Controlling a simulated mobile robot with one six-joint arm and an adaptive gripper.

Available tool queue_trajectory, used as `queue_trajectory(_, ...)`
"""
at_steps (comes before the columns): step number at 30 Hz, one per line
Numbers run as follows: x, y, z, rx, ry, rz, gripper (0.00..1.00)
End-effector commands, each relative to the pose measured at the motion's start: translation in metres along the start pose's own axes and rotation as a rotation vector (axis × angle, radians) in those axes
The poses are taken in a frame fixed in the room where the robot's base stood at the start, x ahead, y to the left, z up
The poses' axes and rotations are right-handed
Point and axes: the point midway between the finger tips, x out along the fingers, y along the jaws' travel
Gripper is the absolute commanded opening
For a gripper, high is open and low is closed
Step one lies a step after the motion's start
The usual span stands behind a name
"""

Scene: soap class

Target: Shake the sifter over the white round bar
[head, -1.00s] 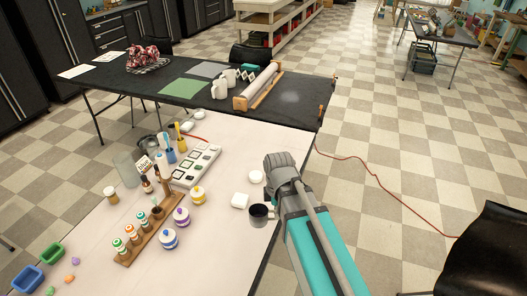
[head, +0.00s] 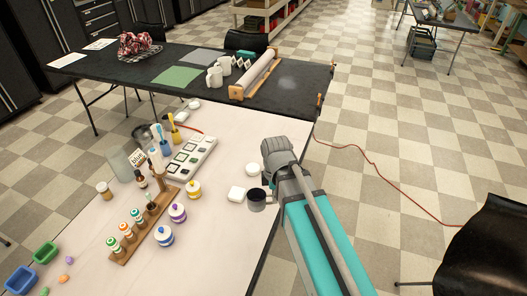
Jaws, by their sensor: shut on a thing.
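The white round bar (head: 253,169) lies on the pale table, left of my arm. The sifter (head: 256,201), a dark cup-like piece with a grey side, is in front of the round bar and close to my arm. It does not appear directly over the round bar in this view. My gripper (head: 272,201) is mostly hidden by my own arm; the little that shows is at the sifter's right side, shut on it. The sifter's height above the table is hard to tell.
A white square bar (head: 236,194) lies just left of the sifter. Lidded jars (head: 178,212), a wooden rack of bottles (head: 150,225) and a white mould tray (head: 191,157) stand farther left. The table's right edge runs under my arm. A black table (head: 300,98) stands behind.

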Motion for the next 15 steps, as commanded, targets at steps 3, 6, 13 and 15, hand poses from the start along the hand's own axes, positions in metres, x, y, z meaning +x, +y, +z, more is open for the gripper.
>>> queue_trajectory(3,0.0,0.014,-0.002,0.009,0.0,0.005,0.0)
queue_trajectory(6,0.0,0.035,-0.004,0.024,0.0,0.012,0.0)
queue_trajectory(13,-0.001,0.111,-0.01,0.087,0.001,0.042,0.0)
queue_trajectory(15,-0.001,0.137,-0.012,0.108,0.001,0.052,0.0)
